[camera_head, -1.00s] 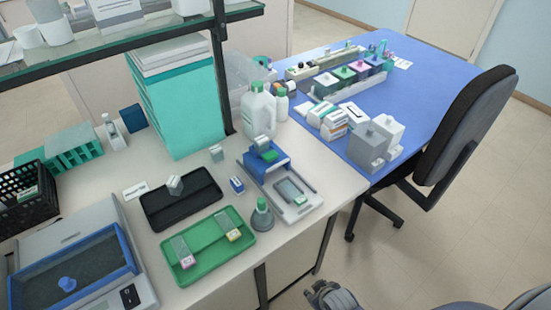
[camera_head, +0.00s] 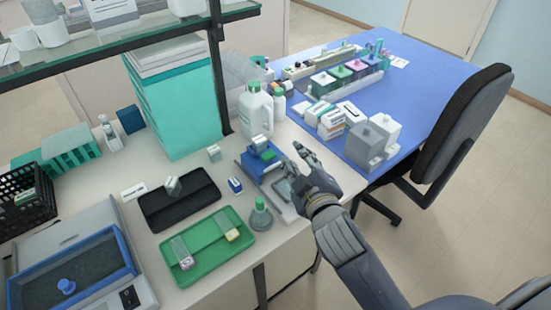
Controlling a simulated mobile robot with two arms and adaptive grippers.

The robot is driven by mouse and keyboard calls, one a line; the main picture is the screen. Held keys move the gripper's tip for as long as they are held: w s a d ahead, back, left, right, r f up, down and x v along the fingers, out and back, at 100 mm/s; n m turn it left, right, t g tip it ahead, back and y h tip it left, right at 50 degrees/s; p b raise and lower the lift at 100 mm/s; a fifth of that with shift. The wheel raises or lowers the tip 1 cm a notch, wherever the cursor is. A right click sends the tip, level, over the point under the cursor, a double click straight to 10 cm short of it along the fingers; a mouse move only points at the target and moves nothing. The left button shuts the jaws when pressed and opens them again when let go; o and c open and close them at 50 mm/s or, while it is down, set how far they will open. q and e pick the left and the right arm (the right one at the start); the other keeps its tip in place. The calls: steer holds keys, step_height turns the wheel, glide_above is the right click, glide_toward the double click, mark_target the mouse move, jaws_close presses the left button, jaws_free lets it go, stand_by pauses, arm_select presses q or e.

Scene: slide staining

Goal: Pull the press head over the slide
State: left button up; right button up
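The press (camera_head: 243,167) stands on the white bench, with a blue head (camera_head: 264,160) carrying a green block at the far end of its pale base. The slide area at the near end of the base (camera_head: 281,189) is partly hidden by my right gripper. My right gripper (camera_head: 293,156) is over the right side of the press, its fingers apart and empty, pointing toward the back near the blue head. I cannot tell whether it touches the press. My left gripper is not in view.
A green tray (camera_head: 209,258) with two slides and a black tray (camera_head: 165,217) lie left of the press. A grey bottle with a green top (camera_head: 261,216) stands close in front. White bottles (camera_head: 257,110) stand behind. A blue table (camera_head: 430,75) adjoins at right.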

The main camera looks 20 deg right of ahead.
steer(key=w+a+r+n+t+y, duration=0.25)
steer(key=a+r+n+y, duration=0.25)
steer(key=r+n, duration=0.3)
steer(key=w+a+r+n+t+y, duration=0.1)
steer(key=a+r+n+t+y, duration=0.2)
steer(key=a+r+n+y, duration=0.5)
steer(key=s+a+r+n+g+y, duration=0.2)
steer(key=s+a+n+g+y, duration=0.15)
steer(key=a+n+g, duration=0.6)
steer(key=s+a+r+n+g+y, duration=0.1)
steer(key=s+a+n+g+y, duration=0.35)
steer(key=n, duration=0.95)
steer(key=n+g+h, duration=0.6)
steer(key=n+h, duration=0.4)
steer(key=h, duration=1)
glide_toward(275, 165)
steer(key=shift+t+y, duration=0.25)
steer(key=shift+y, duration=0.05)
steer(key=f+p, duration=0.1)
steer(key=f, duration=0.1)
steer(key=f+p, duration=0.1)
steer(key=f, duration=0.1)
steer(key=f+p, duration=0.1)
steer(key=f, duration=0.1)
steer(key=shift+w+f, duration=0.2)
steer(key=shift+w, duration=0.1)
steer(key=shift+w+f, duration=0.1)
steer(key=shift+f, duration=0.55)
